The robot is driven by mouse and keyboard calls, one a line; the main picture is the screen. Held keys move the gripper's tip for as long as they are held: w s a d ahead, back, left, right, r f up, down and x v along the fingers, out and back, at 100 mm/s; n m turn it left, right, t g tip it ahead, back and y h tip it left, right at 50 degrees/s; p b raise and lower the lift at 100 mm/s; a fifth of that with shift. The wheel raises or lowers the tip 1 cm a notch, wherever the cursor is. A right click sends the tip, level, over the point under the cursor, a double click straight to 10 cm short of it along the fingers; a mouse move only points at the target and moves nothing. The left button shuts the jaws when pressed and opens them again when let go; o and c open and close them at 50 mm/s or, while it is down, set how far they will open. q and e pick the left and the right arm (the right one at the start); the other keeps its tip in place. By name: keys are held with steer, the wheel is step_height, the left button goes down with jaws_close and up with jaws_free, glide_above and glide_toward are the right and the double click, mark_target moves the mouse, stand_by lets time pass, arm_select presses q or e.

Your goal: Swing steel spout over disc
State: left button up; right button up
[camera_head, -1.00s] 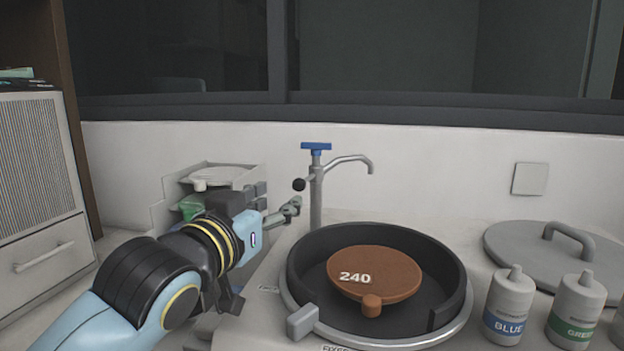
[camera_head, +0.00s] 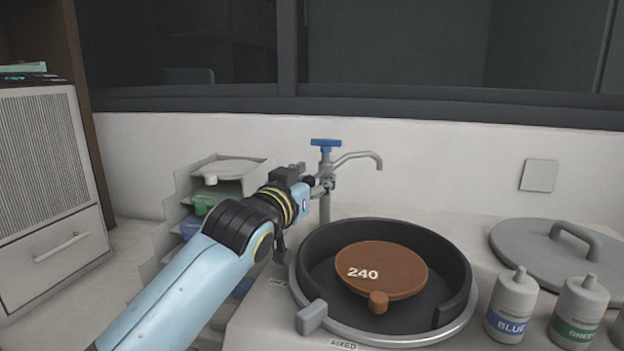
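The steel spout (camera_head: 352,157) curves to the right from the top of an upright steel post (camera_head: 325,208) with a blue tap handle (camera_head: 325,143). Its tip points down behind the bowl's back rim in the picture. The brown disc (camera_head: 400,262), marked 240 and with a round tab, lies in a round black bowl (camera_head: 455,265). My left gripper (camera_head: 318,182) is at the post below the spout, at the black ball knob beside it. The fingers overlap the knob and post, so their grip is unclear. My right gripper is out of view.
A grey lid (camera_head: 515,250) with a handle lies at right. Bottles marked BLUE (camera_head: 510,300) and GREEN (camera_head: 577,308) stand at front right. A stepped rack (camera_head: 228,170) with trays is behind my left arm. A grey block (camera_head: 312,317) sits on the bowl's front left rim.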

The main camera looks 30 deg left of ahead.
arm_select(q)
steer(key=c, duration=0.4)
jaws_close()
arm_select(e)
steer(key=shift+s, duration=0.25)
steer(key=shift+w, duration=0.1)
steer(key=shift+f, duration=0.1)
